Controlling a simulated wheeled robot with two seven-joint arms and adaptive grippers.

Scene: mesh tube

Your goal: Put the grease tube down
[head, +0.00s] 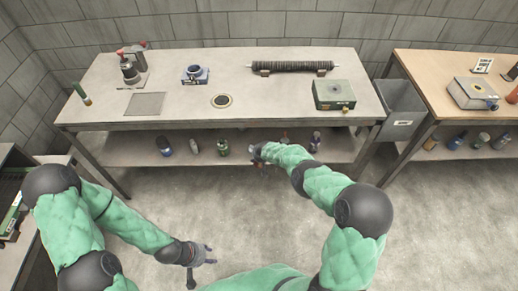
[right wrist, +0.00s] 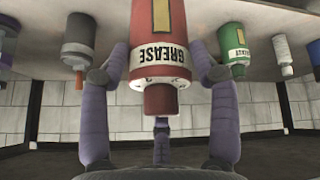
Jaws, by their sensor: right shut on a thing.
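The grease tube (right wrist: 160,45) is red with a white band reading GREASE, which appears upside down in the right wrist view. My right gripper (right wrist: 158,75) is shut on it, with fingers on both sides of the tube. The tube's far end is cut off by the frame, so I cannot tell whether it touches the shelf. In the head view my right gripper (head: 259,158) is at the front of the workbench's lower shelf (head: 133,152); the tube is hard to make out there. My left gripper (head: 208,254) is open and empty over the floor.
Several bottles stand on the lower shelf, including a green one (head: 223,147) and a dark one (head: 164,146). The right wrist view shows a green bottle (right wrist: 235,45) and a grey bottle (right wrist: 78,40) flanking the tube. A grey bin (head: 402,112) stands right of the workbench.

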